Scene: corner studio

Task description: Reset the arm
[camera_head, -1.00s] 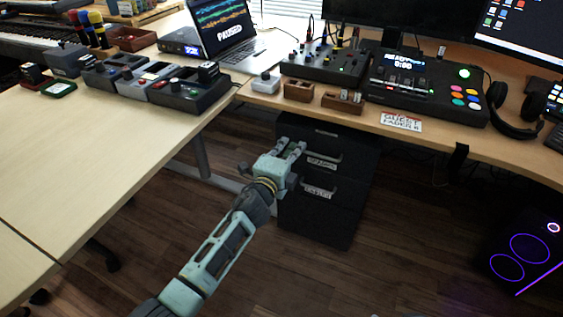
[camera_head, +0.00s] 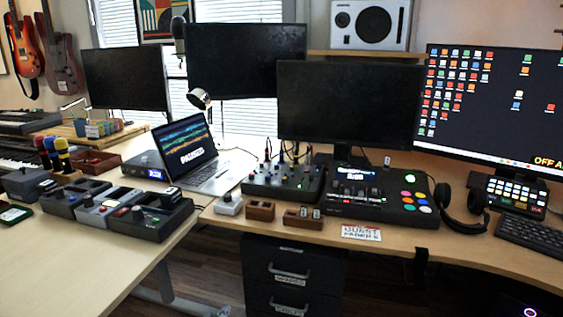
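Neither of my arms shows in the head view now, so neither gripper can be seen. The corner desk (camera_head: 455,249) fills the lower half of the view. The black drawer cabinet (camera_head: 290,268) stands under the desk, with its labelled drawers shut.
On the desk are a laptop (camera_head: 184,144), a mixer (camera_head: 283,182), a control deck with coloured buttons (camera_head: 375,200), headphones (camera_head: 462,208), a keyboard (camera_head: 530,235) and a row of dark boxes (camera_head: 150,222). The left desk's front (camera_head: 75,265) is clear.

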